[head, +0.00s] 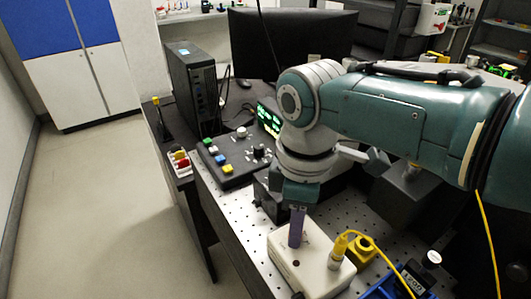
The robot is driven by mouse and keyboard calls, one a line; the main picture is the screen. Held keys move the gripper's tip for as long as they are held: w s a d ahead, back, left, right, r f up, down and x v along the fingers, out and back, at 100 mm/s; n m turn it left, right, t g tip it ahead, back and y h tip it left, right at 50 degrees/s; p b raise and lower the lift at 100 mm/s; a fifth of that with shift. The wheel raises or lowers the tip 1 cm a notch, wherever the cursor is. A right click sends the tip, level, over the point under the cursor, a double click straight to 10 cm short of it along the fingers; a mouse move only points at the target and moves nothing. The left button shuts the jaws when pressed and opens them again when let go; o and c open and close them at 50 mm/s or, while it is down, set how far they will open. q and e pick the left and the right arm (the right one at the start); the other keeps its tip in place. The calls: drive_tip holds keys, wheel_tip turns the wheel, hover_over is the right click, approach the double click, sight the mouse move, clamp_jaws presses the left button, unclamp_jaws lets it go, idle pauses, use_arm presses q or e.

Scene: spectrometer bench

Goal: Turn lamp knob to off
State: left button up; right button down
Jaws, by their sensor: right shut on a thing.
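The lamp box (310,268) is a cream-coloured box at the lower middle of the head view. A yellow cable plugs into a brass and yellow connector (337,251) on its right part. My right gripper (296,241) comes down from the right-hand arm, with narrow purple fingers upright against the top of the box, left of the connector. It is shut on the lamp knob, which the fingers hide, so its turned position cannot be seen. A small dark spot (296,263) shows on the box in front of the fingers. My left gripper is not in view.
A black control panel (232,172) with coloured buttons and knobs lies left of the arm. Behind it stand a dark computer tower (194,85) and a monitor (290,40). A yellow cable loops right of the lamp box, near a blue tray (385,291). Floor is clear at left.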

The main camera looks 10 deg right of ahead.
idle(0.3)
drive_tip(key=c, duration=0.7)
unclamp_jaws()
drive_tip(key=shift+r, duration=0.15)
wheel_tip(320, 180, up, 10)
drive_tip(key=p, duration=0.2)
drive_tip(key=shift+p, duration=0.4)
